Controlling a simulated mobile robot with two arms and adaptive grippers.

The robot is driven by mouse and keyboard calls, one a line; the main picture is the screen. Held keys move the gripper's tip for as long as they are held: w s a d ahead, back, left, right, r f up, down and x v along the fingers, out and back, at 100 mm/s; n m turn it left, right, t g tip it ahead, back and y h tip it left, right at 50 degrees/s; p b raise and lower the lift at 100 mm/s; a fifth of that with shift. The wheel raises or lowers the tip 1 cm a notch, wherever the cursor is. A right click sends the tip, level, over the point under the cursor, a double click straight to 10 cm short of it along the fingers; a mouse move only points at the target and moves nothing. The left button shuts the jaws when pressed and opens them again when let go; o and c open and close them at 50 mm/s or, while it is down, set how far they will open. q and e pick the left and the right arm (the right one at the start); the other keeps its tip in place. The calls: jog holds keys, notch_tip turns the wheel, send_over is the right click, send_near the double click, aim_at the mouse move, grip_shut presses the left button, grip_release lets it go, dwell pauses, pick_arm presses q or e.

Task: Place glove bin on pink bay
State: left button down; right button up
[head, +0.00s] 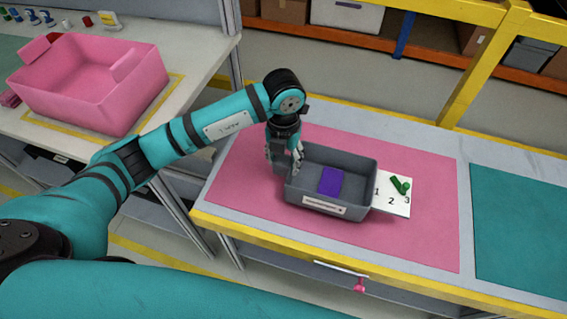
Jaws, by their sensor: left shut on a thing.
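A grey open bin (357,205) with a white label on its front and a purple item (331,182) inside is over the pink bay (433,240), a pink mat on the workbench. I take this as the glove bin; no glove is clearly visible. My left gripper (284,168) comes down from above and is shut on the bin's left wall. The bin looks level. I cannot tell whether its base rests on the mat or is slightly above it. My right gripper is not in view.
A white card (391,203) numbered 1, 2, 3 with green parts (400,185) adjoins the bin's right side, its left edge hidden. A teal mat (525,225) lies farther right. A large pink bin (85,85) stands on the left table. A yellow rail (465,90) rises behind the bench.

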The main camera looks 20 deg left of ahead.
pick_arm(q)
notch_tip(320, 180, down, 3)
jog(key=shift+r, duration=0.15)
jog(key=c, duration=0.7)
grip_release()
jog(key=shift+o, duration=0.2)
jog(key=shift+r, duration=0.1)
notch_tip(320, 180, up, 12)
jog(key=shift+f+b, duration=0.1)
jog(key=shift+b, duration=0.25)
